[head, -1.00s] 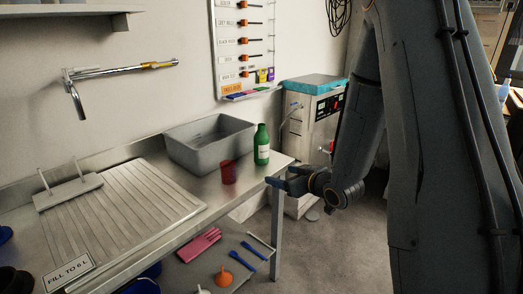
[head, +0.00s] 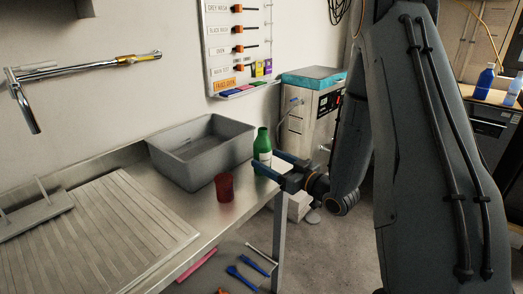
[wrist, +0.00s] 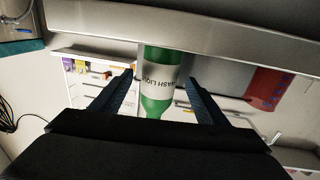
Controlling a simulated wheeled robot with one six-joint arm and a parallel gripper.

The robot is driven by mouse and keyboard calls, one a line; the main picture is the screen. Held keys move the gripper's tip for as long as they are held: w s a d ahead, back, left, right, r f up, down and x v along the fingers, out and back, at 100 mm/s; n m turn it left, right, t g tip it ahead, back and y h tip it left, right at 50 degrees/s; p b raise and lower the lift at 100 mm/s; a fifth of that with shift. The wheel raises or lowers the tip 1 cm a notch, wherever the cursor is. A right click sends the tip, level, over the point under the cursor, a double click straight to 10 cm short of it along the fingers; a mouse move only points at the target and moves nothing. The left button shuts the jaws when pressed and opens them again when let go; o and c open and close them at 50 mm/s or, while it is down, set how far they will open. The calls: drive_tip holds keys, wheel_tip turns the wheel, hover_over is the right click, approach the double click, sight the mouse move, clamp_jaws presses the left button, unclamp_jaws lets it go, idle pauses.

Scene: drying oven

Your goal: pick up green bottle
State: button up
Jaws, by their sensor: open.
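The green bottle (head: 262,146) with a white label stands upright on the steel counter, near its right end. In the wrist view the bottle (wrist: 158,78) appears between the two fingers, its label reading "wash liqu…". My gripper (head: 268,163) is open at the counter's right edge, with its fingers reaching toward the bottle from the right. In the wrist view my gripper (wrist: 160,88) has a finger on each side of the bottle, with gaps visible. Part of the bottle's lower body is hidden behind a finger in the head view.
A red cup (head: 224,186) stands on the counter left of the bottle. A grey basin (head: 200,165) sits behind it. A white machine with a teal top (head: 314,76) stands beyond the counter's end. A ribbed drainboard (head: 90,235) lies at left.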

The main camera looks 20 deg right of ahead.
sight(269, 159)
drive_tip(key=shift+x, duration=0.95)
drive_tip(key=shift+w+a, duration=0.25)
drive_tip(key=shift+w, duration=0.4)
drive_tip(key=shift+p+x, duration=0.6)
drive_tip(key=shift+x, duration=1.55)
drive_tip(key=shift+f, duration=0.1)
drive_tip(key=c, duration=1.3)
